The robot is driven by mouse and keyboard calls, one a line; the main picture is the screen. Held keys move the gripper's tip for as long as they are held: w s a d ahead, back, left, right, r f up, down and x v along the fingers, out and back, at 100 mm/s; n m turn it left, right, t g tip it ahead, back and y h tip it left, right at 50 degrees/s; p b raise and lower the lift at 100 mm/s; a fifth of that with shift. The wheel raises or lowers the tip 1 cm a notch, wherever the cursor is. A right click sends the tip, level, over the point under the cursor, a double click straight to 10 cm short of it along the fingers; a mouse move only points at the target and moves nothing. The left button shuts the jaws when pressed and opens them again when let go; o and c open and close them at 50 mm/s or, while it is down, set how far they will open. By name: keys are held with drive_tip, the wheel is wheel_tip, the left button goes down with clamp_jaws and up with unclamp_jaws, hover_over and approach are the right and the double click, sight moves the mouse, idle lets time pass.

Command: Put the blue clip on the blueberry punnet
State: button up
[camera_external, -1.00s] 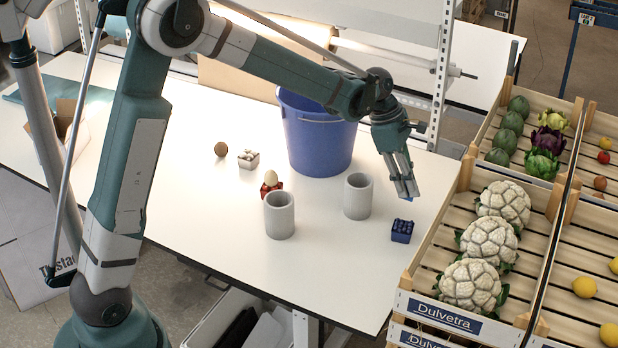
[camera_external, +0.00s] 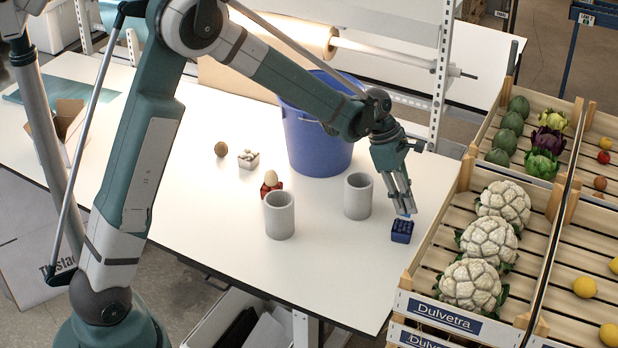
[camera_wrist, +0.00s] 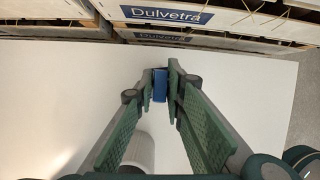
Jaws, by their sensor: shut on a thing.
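In the wrist view my gripper (camera_wrist: 161,78) is shut on the blue clip (camera_wrist: 160,86), a small blue piece between the fingertips.
Two grey cylinders (camera_external: 358,197) (camera_external: 280,216) stand left of the punnet. A blue bucket (camera_external: 318,140) stands behind them. A cauliflower crate (camera_external: 423,262) borders the table's right.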

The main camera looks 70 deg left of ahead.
drive_tip(key=shift+f, duration=2.05)
drive_tip(key=shift+f, duration=0.15)
drive_tip(key=o, duration=0.7)
drive_tip(key=shift+v, duration=6.15)
